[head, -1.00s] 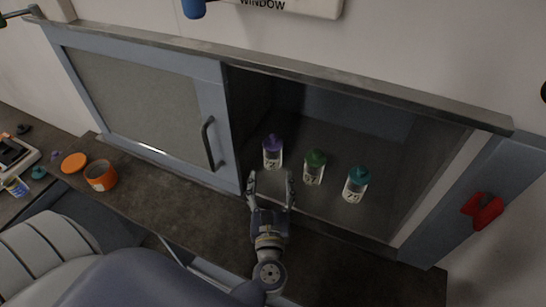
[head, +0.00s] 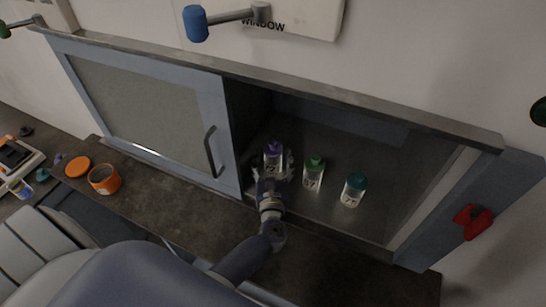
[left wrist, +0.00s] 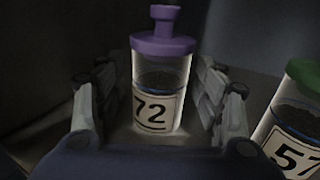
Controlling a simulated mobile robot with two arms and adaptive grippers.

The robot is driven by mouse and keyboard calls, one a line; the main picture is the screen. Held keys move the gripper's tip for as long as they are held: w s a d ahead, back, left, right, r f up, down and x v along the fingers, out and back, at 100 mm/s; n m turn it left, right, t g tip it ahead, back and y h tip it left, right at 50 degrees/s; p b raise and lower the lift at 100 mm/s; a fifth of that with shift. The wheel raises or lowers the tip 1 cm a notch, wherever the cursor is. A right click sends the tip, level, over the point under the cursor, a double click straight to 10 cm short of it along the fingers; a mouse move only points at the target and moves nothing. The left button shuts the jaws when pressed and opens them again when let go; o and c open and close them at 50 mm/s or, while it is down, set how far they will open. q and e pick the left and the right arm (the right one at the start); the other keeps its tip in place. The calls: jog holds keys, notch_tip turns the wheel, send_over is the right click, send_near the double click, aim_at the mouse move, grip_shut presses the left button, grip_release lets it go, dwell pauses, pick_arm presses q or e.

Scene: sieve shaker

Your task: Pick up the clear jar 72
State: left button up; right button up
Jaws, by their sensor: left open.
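The clear jar 72 (head: 272,157) has a purple lid and a white label, and holds dark material. It stands upright inside the open cabinet, leftmost of three jars. It also shows in the left wrist view (left wrist: 160,85), with the number 72 readable. My left gripper (head: 270,170) reaches into the cabinet with its fingers around the jar. In the left wrist view my left gripper (left wrist: 162,105) is open, one finger on each side of the jar, with a gap visible at each side. My right gripper is not in view.
Jar 57 (head: 313,173) with a green lid stands just right, also in the left wrist view (left wrist: 297,118). A teal-lidded jar (head: 353,191) stands further right. The sliding door (head: 150,105) covers the cabinet's left half. An orange container (head: 104,180) sits on the ledge.

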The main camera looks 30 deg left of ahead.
aim_at(273, 142)
pick_arm(q)
jog(key=shift+w+a, duration=0.2)
jog(key=shift+w, duration=0.2)
jog(key=shift+s, duration=0.1)
jog(key=c, duration=1.2)
jog(key=shift+c, duration=0.3)
jog(key=shift+r, duration=0.1)
notch_tip(273, 142, up, 10)
jog(key=shift+f, duration=0.15)
